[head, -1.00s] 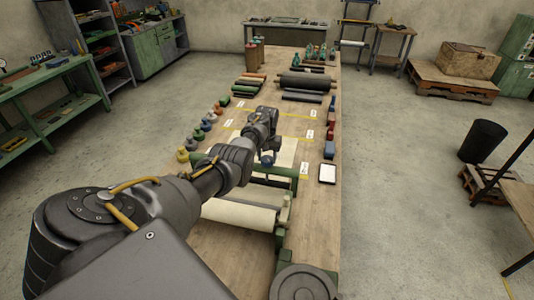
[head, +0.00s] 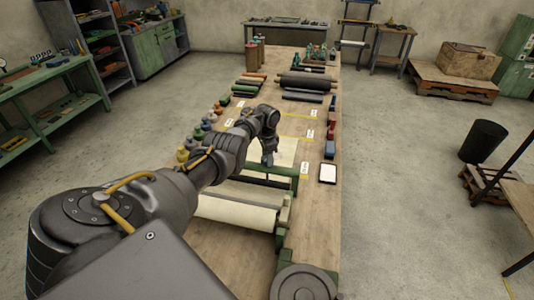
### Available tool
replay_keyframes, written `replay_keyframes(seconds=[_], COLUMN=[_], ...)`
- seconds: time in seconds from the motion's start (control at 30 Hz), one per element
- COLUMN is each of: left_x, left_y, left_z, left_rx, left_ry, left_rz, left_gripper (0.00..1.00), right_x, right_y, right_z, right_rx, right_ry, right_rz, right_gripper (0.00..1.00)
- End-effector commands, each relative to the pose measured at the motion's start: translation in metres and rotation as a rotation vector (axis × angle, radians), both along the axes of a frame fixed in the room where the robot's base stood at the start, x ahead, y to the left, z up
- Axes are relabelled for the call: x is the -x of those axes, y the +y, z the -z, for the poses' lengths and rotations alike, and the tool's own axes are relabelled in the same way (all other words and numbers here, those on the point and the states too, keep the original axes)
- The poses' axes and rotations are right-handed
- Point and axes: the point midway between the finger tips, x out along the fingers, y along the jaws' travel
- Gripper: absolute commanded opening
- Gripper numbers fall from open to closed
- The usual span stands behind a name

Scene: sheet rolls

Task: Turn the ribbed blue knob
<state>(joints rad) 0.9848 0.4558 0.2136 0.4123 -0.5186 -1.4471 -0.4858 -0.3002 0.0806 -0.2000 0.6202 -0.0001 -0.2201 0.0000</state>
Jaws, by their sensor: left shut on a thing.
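My left gripper (head: 268,159) points down over the far right part of the green roller frame (head: 270,181) on the long wooden table. It is shut at the spot where a round blue knob showed a second ago. The fingers and wrist now hide that knob, so its ribs and how far it is turned cannot be seen. A cream sheet roll (head: 240,213) lies across the near side of the frame. My right gripper is not in view.
A row of small coloured pieces, with a yellow one (head: 182,154), runs along the table's left edge. A white tablet-like panel (head: 327,174) and several red and blue blocks line the right edge. Dark rolls (head: 305,83) lie farther back.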

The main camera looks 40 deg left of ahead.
Motion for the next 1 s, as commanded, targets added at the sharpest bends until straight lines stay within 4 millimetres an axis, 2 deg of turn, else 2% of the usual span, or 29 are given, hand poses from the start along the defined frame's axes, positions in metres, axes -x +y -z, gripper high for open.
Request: replay_keyframes(seconds=[0.47,1.0], left_x=[-0.002,-0.002], left_y=[0.0,0.0], left_z=[0.0,0.002], left_rx=[-0.001,-0.002], left_ry=[-0.007,-0.006], left_rz=[0.452,0.964], left_gripper=[0.24,0.24], right_x=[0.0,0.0], right_y=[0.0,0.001], right_z=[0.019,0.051], right_rx=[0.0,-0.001], right_ry=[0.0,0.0], right_rz=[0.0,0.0], right_gripper=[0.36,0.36])
